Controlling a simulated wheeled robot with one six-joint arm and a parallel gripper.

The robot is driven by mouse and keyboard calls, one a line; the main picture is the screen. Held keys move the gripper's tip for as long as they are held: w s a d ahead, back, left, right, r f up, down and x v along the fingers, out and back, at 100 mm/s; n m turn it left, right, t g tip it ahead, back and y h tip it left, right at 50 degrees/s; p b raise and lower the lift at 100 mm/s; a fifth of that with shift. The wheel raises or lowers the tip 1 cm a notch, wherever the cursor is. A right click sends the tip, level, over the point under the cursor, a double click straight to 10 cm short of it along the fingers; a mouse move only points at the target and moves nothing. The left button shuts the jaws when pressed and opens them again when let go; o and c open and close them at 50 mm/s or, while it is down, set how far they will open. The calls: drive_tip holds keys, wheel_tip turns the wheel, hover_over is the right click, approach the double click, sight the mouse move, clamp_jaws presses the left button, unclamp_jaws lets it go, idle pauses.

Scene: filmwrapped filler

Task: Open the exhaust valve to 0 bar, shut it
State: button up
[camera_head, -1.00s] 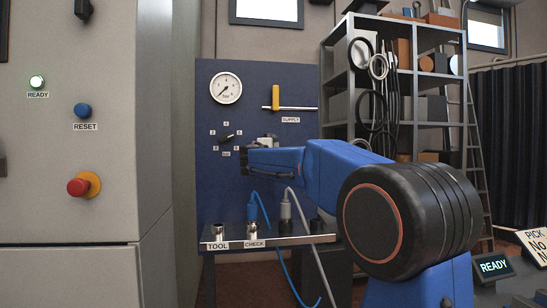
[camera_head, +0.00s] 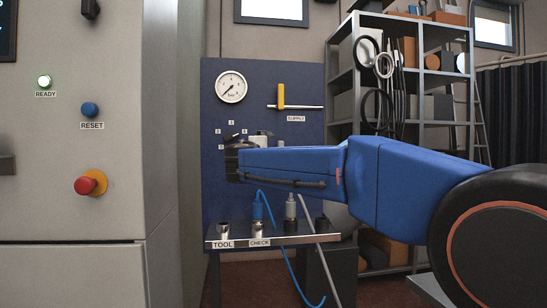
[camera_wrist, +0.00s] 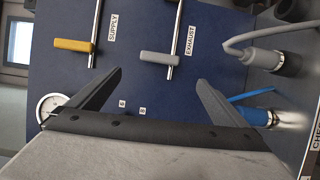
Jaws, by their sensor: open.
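The exhaust valve has a grey handle (camera_wrist: 160,57) on a thin pipe beside the EXHAUST label (camera_wrist: 191,40); the handle stands crosswise to the pipe. In the head view a pale grey block, probably this handle (camera_head: 259,142), shows just above my arm. My gripper (camera_wrist: 159,77) is open and empty, its fingers spread before the blue panel, with the handle beyond the fingertips and apart from them. In the head view my gripper (camera_head: 234,160) is at the panel's left part. The pressure gauge (camera_head: 232,87) has its needle toward the lower left; its exact reading is too small.
The yellow supply handle (camera_head: 281,96) sits above; it also shows in the wrist view (camera_wrist: 74,45). A grey hose connector (camera_wrist: 272,60) and a blue one (camera_wrist: 255,116) are at the right. A shelf (camera_head: 272,239) with TOOL and CHECK sockets juts out below. A machine cabinet (camera_head: 110,120) stands left.

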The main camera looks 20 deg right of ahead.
drive_tip(key=shift+v, duration=1.8)
drive_tip(key=s+d+f+m+g+y, duration=0.2)
drive_tip(key=s+f+m+g, duration=0.1)
drive_tip(key=s+f, duration=0.8)
drive_tip(key=s+d+f+m+g+y, duration=0.2)
drive_tip(key=s+f+m+g+y, duration=0.1)
drive_tip(key=s+f, duration=0.8)
drive_tip(key=s+a+f+m+g+y, duration=0.1)
drive_tip(key=s+a+f+m+y, duration=0.1)
drive_tip(key=s+a+f, duration=0.3)
drive_tip(key=s+a+f+m+g+y, duration=0.2)
drive_tip(key=s+a+f+y, duration=0.2)
drive_tip(key=s+f, duration=0.8)
wheel_tip(320, 180, down, 5)
drive_tip(key=shift+s+a+f, duration=0.1)
drive_tip(key=shift+s+a, duration=0.2)
drive_tip(key=shift+a, duration=0.4)
